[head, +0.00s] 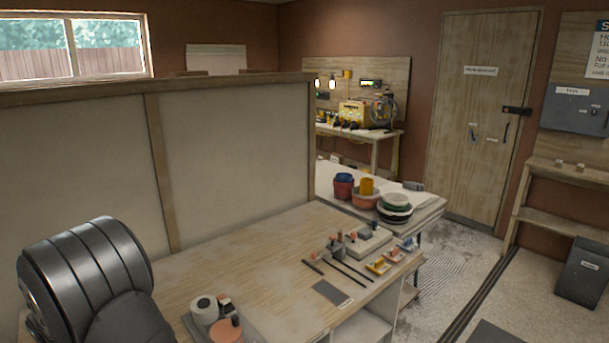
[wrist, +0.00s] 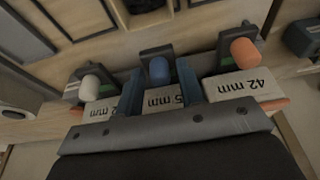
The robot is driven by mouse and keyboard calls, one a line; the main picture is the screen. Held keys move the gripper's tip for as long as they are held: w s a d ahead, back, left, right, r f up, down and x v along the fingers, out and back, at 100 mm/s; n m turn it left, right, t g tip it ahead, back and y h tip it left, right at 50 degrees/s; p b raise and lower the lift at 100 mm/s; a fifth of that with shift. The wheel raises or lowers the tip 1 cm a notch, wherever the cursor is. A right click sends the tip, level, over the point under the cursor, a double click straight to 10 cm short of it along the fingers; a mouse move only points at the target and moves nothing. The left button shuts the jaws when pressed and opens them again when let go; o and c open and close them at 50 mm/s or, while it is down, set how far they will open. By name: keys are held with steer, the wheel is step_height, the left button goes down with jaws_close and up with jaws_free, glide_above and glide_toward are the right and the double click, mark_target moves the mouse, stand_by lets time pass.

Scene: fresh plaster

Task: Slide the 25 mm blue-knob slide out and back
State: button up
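The blue-knob slide (wrist: 158,70) is in the middle of a row of three in the wrist view. Its dark block carries a blue knob, and a pale label ending in "5 mm" shows in front of it; the rest of the label is hidden. My gripper (wrist: 160,85) has its two blue-grey fingers apart, one on each side of that label, in line with the blue knob. Nothing shows gripped between them. I cannot tell whether a finger touches the slide. My gripper does not show in the head view, and I cannot pick out the blue knob there.
A white-knob slide (wrist: 90,88) stands left of the blue one, and an orange-knob slide (wrist: 244,54) marked "42 mm" stands right. In the head view, the wooden bench (head: 255,260) has a clear middle, with tools on its right and a white roll (head: 203,303) in front.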

steer(key=c, duration=0.5)
steer(key=shift+s+d, duration=1.7)
steer(key=shift+w+a, duration=1.65)
steer(key=shift+r, duration=0.1)
steer(key=o, duration=0.8)
steer(key=shift+c, duration=0.2)
